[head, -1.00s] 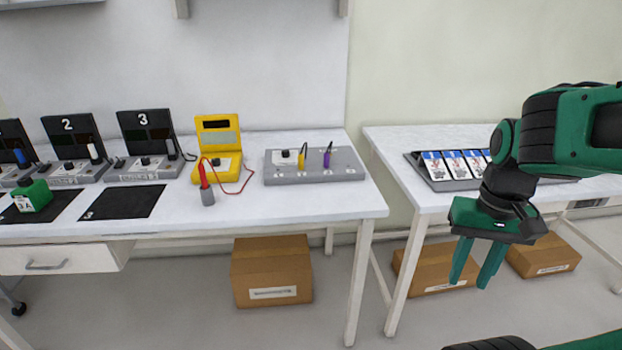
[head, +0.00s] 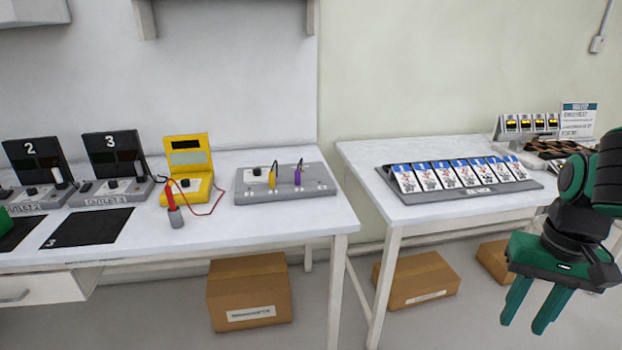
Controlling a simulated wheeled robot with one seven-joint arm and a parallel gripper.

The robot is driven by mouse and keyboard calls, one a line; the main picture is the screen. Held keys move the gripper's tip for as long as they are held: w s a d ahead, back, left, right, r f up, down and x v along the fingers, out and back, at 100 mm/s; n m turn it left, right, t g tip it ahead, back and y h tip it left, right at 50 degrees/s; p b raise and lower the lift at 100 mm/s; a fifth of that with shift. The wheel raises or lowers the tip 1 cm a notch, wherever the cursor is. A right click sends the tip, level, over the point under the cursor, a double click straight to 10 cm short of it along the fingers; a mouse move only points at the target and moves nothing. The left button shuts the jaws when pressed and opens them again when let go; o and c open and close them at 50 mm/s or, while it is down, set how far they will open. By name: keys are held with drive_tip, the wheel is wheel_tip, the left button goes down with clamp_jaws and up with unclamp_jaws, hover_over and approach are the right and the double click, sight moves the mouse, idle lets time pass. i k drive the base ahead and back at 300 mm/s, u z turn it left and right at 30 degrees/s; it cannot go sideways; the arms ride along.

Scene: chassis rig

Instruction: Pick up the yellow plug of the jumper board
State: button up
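The jumper board (head: 308,189) is a grey box on the left table, near that table's right end. The yellow plug (head: 272,178) stands upright on the board, left of the purple plug (head: 298,175). A dark lead shows at the top of each plug. My gripper (head: 530,318) is at the lower right, well to the right of the board and in front of the right table. Its two green fingers point down, spread apart with nothing between them.
A yellow meter (head: 189,185) with a red probe (head: 172,201) stands left of the board. A card tray (head: 510,190) lies on the right table (head: 380,205). Cardboard boxes (head: 248,290) sit on the floor. The left table (head: 250,225) is clear in front of the board.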

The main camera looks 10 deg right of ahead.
sight(271, 174)
drive_tip(key=z, duration=0.3)
drive_tip(key=i, duration=1.1)
drive_tip(key=z, duration=0.05)
